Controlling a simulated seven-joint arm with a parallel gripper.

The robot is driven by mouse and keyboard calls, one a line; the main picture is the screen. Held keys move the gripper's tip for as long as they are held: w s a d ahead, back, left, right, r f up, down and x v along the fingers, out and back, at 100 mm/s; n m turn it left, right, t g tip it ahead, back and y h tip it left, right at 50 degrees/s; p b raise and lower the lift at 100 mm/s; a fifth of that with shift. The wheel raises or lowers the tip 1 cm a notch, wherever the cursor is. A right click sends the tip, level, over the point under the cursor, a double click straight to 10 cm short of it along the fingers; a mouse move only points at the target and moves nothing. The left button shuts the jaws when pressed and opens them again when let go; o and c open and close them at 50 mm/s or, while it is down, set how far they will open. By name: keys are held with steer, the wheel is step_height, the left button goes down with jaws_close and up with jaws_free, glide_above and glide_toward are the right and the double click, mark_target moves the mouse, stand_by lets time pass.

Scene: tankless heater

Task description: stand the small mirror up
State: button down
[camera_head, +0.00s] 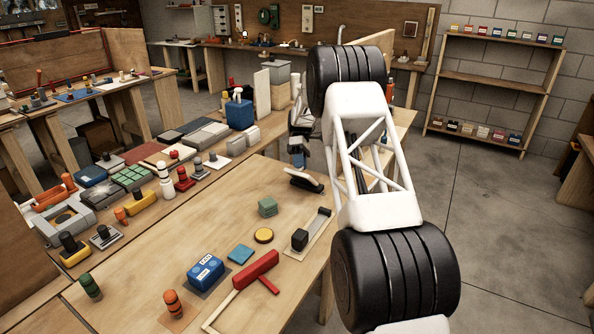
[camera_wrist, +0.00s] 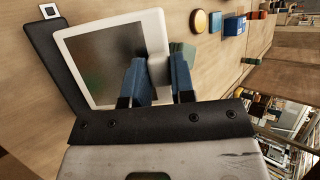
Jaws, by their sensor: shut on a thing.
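The small mirror (camera_wrist: 104,62), a grey pane in a white frame, shows in the wrist view just left of my gripper (camera_wrist: 158,72). The two blue fingers are shut on a pale part at the mirror's right edge. The mirror lies over a dark flat panel (camera_wrist: 47,62), whose left part shows. How far the mirror is tilted or raised is not clear. In the head view my gripper (camera_head: 298,150) is small and partly hidden behind my arm, and I cannot make out the mirror there.
A green block stack (camera_head: 267,207), yellow disc (camera_head: 263,235), blue box (camera_head: 206,273) and red hammer-like tool (camera_head: 255,270) stand or lie on the near bench. A dark, pale-edged item (camera_head: 304,181) lies near my gripper. Bare wood (camera_head: 225,210) is free left of the green blocks.

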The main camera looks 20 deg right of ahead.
steer(key=shift+w+d+r+g+y, duration=0.2)
steer(key=shift+w+d+g+y, duration=0.1)
steer(key=shift+w+d+g, duration=0.1)
steer(key=c, duration=1)
jaws_free()
steer(key=shift+o, duration=0.2)
steer(key=shift+r, duration=0.1)
